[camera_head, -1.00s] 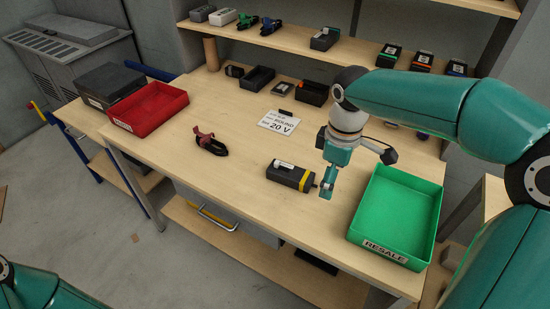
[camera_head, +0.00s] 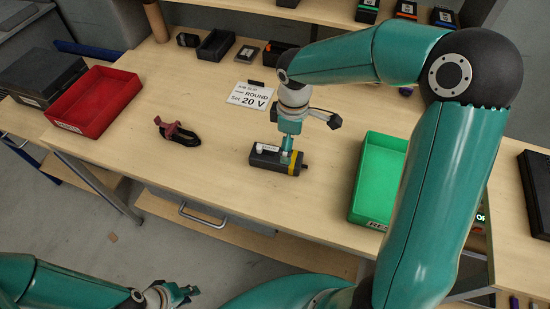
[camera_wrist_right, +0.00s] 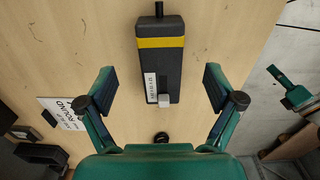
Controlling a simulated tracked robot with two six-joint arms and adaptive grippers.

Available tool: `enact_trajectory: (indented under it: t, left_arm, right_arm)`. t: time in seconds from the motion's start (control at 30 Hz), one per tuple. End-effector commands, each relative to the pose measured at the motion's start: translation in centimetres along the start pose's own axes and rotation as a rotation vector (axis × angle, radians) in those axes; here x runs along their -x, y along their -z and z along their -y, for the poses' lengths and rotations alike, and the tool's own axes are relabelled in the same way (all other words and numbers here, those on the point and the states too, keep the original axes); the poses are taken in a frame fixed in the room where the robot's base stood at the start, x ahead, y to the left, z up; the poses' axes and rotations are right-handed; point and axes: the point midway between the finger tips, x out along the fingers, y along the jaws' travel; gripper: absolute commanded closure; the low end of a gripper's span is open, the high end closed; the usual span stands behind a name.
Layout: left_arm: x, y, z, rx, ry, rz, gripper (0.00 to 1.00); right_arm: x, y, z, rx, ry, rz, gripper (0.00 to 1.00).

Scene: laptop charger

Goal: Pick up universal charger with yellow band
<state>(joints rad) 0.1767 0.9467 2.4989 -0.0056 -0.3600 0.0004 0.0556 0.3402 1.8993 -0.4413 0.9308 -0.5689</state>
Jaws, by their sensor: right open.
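The universal charger with a yellow band (camera_head: 266,157) is a dark block lying on the wooden table. It has a white-grey piece on one end and a plug stub on the other. My right gripper (camera_head: 289,156) is over its yellow-banded end, its fingertips partly hard to make out. In the right wrist view the charger (camera_wrist_right: 161,65) shows between the open fingers of the right gripper (camera_wrist_right: 159,82), with gaps on both sides. I cannot tell how high the fingers are. My left gripper (camera_head: 180,294) is low in front of the table, empty; its finger opening is unclear.
A green bin (camera_head: 379,165) stands right of the charger, partly behind my right arm. A red bin (camera_head: 95,103) is at the left. A dark red plug with black cable (camera_head: 177,131) and a "ROUND 20 V" card (camera_head: 250,96) lie on the table. Table around the charger is clear.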

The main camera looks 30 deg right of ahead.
Motion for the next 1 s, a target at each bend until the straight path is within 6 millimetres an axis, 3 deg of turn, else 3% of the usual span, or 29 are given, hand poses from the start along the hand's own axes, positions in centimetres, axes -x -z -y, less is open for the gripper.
enact_trajectory:
  t: [0.1,0.37,0.63,0.93,1.0]
  left_arm:
    - [-0.1,0.0,0.0,0.000,0.000,0.000,0.75]
    - [0.1,0.0,0.0,0.000,0.000,0.000,0.75]
    - [0.3,0.0,-0.1,0.000,0.000,0.000,0.75]
    - [0.3,0.0,-0.1,0.000,0.000,0.000,0.75]
    - [0.3,0.0,-0.1,0.000,0.000,0.000,0.75]
  right_arm:
    - [-1.6,-0.1,0.0,-0.003,0.002,0.002,0.08]
    - [-3.2,-0.3,0.0,-0.004,0.002,0.002,0.08]
    - [-6.9,-0.6,0.0,-0.007,0.002,0.002,0.08]
    - [-7.5,-0.6,0.0,-0.007,0.001,-0.001,0.08]
    - [-7.5,-0.6,0.0,-0.008,0.001,-0.001,0.17]
